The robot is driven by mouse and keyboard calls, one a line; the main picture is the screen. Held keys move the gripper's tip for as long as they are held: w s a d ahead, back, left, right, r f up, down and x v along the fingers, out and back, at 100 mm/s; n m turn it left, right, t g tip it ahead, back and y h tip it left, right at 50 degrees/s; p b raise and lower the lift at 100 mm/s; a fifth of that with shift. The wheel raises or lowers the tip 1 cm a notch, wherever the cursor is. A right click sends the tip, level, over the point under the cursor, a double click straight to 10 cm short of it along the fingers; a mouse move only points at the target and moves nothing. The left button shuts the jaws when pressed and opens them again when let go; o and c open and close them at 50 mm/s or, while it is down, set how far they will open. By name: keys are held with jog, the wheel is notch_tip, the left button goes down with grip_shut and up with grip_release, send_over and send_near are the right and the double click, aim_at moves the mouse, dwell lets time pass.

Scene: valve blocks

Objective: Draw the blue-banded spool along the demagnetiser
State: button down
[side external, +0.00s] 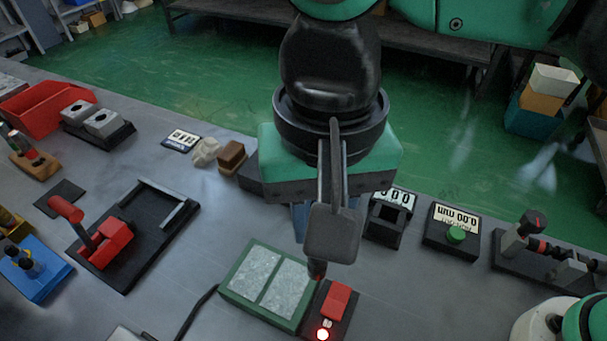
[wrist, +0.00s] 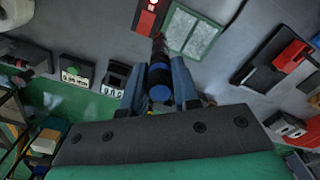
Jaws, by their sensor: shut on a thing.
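My gripper (side external: 332,235) is shut on the blue-banded spool (wrist: 160,76), which stands between the two fingers in the wrist view (wrist: 157,84). The spool is dark with a blue end toward the wrist camera. In the side view only its dark lower end (side external: 317,268) shows below the finger; the rest is hidden. The demagnetiser (side external: 267,286) is a green-framed box with two grey plates, and it also shows in the wrist view (wrist: 194,31). Beside it is a red switch (side external: 335,300) with a lit red lamp (side external: 323,335). The spool's lower end appears near the demagnetiser's right end; I cannot tell whether they touch.
A black fixture with a red lever (side external: 105,243) stands left of the demagnetiser. Behind to the right are a black block with a display (side external: 388,218) and a gauge with a green button (side external: 456,235). A black cable (side external: 200,307) runs from the demagnetiser. Bare bench lies between.

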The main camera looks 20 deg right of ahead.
aim_at(319, 278)
jog(key=shift+s+f, duration=0.2)
jog(key=shift+s, duration=0.15)
jog(key=shift+f, duration=2.65)
jog(key=shift+w+a, duration=4.5)
jog(key=shift+w, duration=0.1)
notch_tip(319, 278, up, 7)
jog(key=shift+f, duration=0.2)
